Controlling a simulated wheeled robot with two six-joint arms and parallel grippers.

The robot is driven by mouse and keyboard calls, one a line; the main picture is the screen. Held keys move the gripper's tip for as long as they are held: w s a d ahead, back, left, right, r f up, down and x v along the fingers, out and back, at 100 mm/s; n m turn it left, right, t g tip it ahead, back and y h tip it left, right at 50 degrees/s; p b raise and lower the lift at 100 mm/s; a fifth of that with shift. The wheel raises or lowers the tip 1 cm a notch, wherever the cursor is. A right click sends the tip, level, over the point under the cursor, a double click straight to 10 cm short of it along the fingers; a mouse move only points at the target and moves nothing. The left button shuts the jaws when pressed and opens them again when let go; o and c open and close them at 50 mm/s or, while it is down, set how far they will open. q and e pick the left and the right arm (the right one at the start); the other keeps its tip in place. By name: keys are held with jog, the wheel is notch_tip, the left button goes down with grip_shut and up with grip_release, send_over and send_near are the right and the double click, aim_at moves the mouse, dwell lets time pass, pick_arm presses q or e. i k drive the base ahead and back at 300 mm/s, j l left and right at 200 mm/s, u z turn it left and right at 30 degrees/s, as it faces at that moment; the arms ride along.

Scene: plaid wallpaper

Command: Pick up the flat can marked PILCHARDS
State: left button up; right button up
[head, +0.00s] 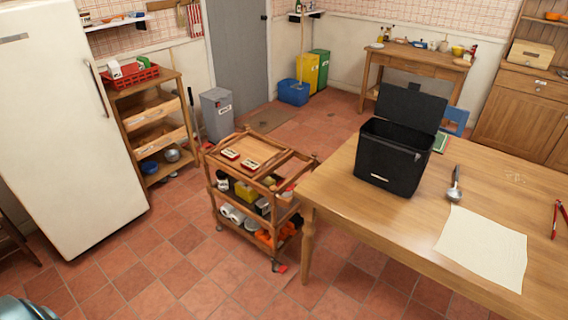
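Two small flat tins with red and white tops lie apart on the upper tray of a wooden trolley (262,148). One tin (230,154) is toward the tray's left corner and the other tin (250,164) is just to its right and nearer. Their lettering is too small to read, so I cannot tell which, if either, is marked PILCHARDS. Neither of my grippers is in view.
A wooden table (350,210) stands right of the trolley, bearing an open black box (390,160), a ladle (454,186) and a pale sheet (484,248). A white fridge (65,130) and a shelf unit (160,135) stand left. Tiled floor (180,265) is clear before the trolley.

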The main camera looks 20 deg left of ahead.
aim_at(251, 165)
jog(key=i+j+z, duration=0.3)
jog(key=j, duration=0.35)
jog(key=j+z, duration=0.3)
jog(key=j, duration=0.3)
jog(key=i+j+z, duration=0.1)
jog(key=j+z, duration=0.2)
jog(key=j, duration=0.4)
